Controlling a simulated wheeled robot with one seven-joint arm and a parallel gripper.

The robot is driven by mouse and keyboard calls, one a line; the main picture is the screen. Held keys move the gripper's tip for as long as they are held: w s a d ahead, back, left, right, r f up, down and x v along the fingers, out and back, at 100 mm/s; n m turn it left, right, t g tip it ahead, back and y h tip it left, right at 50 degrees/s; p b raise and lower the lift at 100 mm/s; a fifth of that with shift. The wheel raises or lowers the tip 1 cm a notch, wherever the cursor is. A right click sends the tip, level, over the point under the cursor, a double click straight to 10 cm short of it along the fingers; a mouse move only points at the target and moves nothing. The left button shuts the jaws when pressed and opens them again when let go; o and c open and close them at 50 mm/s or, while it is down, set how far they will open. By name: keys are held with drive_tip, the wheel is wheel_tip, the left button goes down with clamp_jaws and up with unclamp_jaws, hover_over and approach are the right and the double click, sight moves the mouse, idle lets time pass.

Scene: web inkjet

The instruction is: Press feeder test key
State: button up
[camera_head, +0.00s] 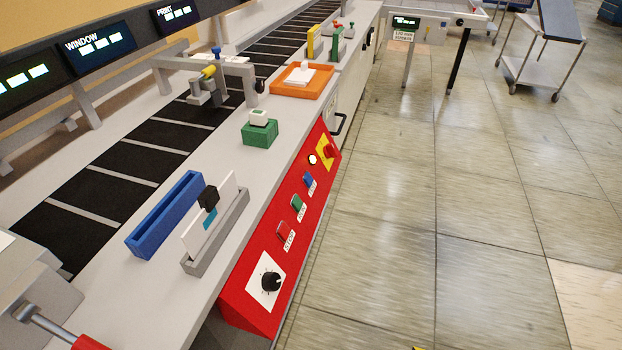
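A sloped red control panel (262,265) runs along the front of the machine. It carries a red key (285,231), a green key (298,203) and a blue key (309,180), each with a small white label. The label by the red key seems to read STOP; the others are too small to read surely, so I cannot tell which is the feeder test key. A round white button (312,160), a red knob on a yellow plate (327,150) and a black dial on a white plate (270,281) are also on it. My gripper is not in view.
On the grey deck stand a blue holder (165,215), a grey slotted holder (216,244), a green block (260,134) and an orange tray (301,95). A dark conveyor (140,160) runs behind. The tiled floor (430,220) right of the panel is clear.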

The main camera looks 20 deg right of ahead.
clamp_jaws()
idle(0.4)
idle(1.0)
